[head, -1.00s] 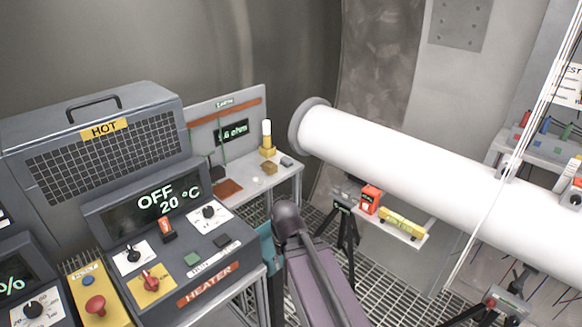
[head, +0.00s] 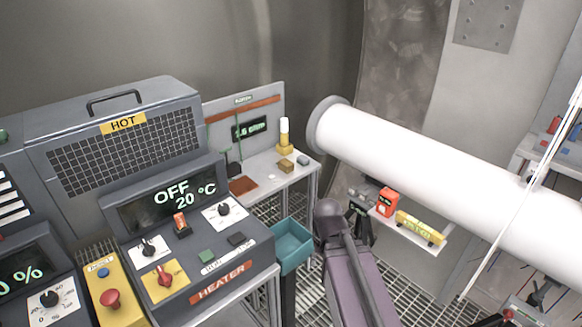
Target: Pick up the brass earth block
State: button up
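A small brass-coloured block (head: 286,165) sits on the bench at the back centre, in front of a yellow-based post with a white top (head: 284,138). I take it to be the earth block; it is small in the head view. My gripper is not visible; only links of my arm show at the lower centre, apart from the block in the picture.
The earth bench (head: 270,192) has a display panel behind and a copper-brown plate (head: 243,186). A teal bin (head: 293,247) stands in front. A heater console (head: 195,240) fills the left; a white pipe (head: 430,155) spans the right. A small shelf (head: 425,240) holds orange and yellow items.

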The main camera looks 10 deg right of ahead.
aim_at(286, 166)
jog(key=u, duration=0.05)
jog(key=i, duration=1)
